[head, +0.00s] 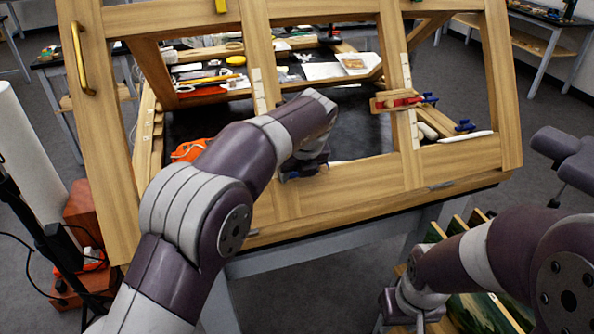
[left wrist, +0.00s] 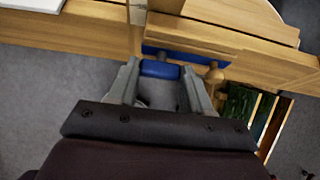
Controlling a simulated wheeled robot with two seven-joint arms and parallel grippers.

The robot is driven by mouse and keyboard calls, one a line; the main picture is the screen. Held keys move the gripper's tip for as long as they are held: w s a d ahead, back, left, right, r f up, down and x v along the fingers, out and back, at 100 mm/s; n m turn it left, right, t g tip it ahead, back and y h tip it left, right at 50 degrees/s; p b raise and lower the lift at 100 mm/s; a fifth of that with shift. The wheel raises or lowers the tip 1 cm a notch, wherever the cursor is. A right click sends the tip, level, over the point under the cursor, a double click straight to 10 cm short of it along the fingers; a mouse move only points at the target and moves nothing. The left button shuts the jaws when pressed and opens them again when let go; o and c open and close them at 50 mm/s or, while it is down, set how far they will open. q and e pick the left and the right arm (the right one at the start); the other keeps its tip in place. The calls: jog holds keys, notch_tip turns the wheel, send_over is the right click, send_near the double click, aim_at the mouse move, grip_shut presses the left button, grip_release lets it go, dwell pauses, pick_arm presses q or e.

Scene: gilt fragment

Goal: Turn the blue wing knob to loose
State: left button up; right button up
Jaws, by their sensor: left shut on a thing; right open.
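The blue wing knob (left wrist: 160,69) sits between the two fingers of my left gripper (left wrist: 163,78) in the left wrist view, and the gripper is shut on it. A blue bar (left wrist: 190,56) lies just behind the knob, along a wooden beam. In the head view my left gripper (head: 304,168) is at the front rail of the wooden frame, and my arm hides the knob there. I cannot tell the knob's turn angle. My right gripper (head: 400,308) is low at the right, open, away from the frame, its fingers partly cut off by the picture edge.
The wooden frame (head: 350,185) leans over a dark table. Another blue knob (head: 465,126) lies beyond. Green slatted panels (head: 480,308) stand below my right arm.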

pick_arm(q)
jog(key=shift+s+f, duration=0.1)
jog(key=shift+f, duration=0.1)
jog(key=o, duration=1)
jog(key=shift+o, duration=0.2)
jog(key=shift+s+d+r, duration=0.1)
jog(key=shift+r, duration=0.05)
jog(key=v, duration=1.2)
jog(key=shift+r, duration=0.35)
